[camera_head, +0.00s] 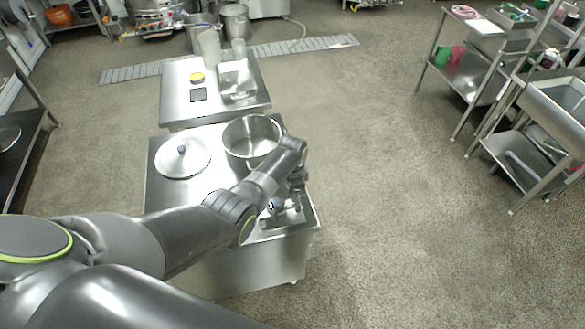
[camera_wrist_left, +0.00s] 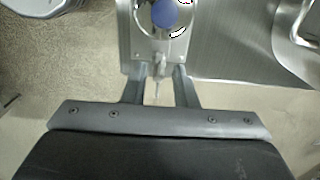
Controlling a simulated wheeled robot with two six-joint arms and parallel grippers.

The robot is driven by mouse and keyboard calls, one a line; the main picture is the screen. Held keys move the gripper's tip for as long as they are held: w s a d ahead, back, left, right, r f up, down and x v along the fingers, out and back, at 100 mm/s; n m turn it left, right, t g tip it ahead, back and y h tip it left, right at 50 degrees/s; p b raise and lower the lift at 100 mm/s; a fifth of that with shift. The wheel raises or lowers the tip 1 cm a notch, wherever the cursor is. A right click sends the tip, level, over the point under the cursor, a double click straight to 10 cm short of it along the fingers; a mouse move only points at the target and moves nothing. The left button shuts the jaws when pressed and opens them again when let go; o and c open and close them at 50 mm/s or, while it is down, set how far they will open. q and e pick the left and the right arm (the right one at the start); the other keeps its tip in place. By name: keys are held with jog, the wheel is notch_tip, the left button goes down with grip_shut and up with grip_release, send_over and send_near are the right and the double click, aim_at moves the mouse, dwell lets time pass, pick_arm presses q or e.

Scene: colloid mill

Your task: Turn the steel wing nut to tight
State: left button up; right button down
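A small steel fitting, which looks like the wing nut (camera_wrist_left: 160,68), shows in the left wrist view at the edge of a steel plate (camera_wrist_left: 126,40). A blue knob (camera_wrist_left: 166,14) stands just beyond it; the knob also shows in the head view (camera_head: 276,204). My left gripper (camera_wrist_left: 159,76) has its two fingers apart, one on each side of the fitting, with a gap to each. I cannot tell the fitting's exact shape or turn angle. In the head view my left gripper (camera_head: 297,184) is small and partly hidden by its wrist. My right gripper is not in view.
The steel cart (camera_head: 164,200) also carries a large open pot (camera_head: 252,138) and a domed lid (camera_head: 183,158). A second steel table (camera_head: 185,107) stands behind it. Racks (camera_head: 470,80) stand at the right. The floor (camera_head: 390,200) between is clear.

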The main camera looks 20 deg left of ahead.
pick_arm(q)
notch_tip(320, 180, up, 16)
dwell(0.6)
